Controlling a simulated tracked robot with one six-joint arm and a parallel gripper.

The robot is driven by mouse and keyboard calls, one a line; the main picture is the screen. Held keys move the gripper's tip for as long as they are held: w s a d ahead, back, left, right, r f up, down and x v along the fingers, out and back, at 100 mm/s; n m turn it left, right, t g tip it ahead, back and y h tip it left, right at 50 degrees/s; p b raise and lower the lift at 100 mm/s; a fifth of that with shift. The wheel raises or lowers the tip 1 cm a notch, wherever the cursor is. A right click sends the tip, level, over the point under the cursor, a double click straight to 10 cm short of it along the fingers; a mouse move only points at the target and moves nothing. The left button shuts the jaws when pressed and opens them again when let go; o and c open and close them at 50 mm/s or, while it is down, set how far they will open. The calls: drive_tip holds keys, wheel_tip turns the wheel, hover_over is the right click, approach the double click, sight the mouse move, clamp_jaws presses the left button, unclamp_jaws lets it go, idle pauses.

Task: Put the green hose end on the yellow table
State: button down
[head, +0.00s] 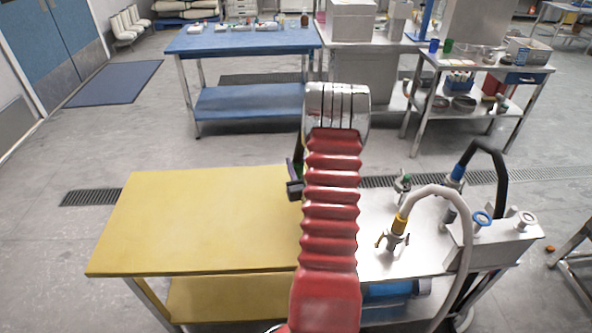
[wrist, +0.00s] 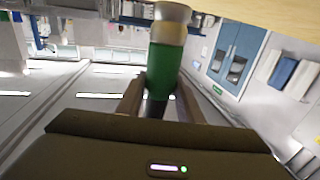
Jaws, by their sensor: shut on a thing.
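The green hose end (wrist: 165,66) has a green sleeve and a pale metal tip. In the wrist view it stands between the two fingers of my gripper (wrist: 160,100), which is shut on it. In the head view my gripper (head: 295,185) shows only as a dark piece beside my red arm, near the right part of the yellow table (head: 195,225); the arm hides most of it. A yellow surface also shows at the top right of the wrist view (wrist: 268,14). I cannot tell whether the hose end touches the table.
The yellow top is bare on its left and middle. A metal table (head: 380,262) adjoins on the right, with a yellow-collared hose (head: 400,224), a blue-collared hose (head: 457,173) and a metal box (head: 495,245). A blue table (head: 240,40) stands behind, across open floor.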

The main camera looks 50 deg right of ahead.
drive_tip(key=shift+f, duration=0.9)
drive_tip(key=shift+f, duration=0.1)
drive_tip(key=c, duration=1.2)
unclamp_jaws()
drive_tip(key=v, duration=1.2)
drive_tip(key=shift+w, duration=0.1)
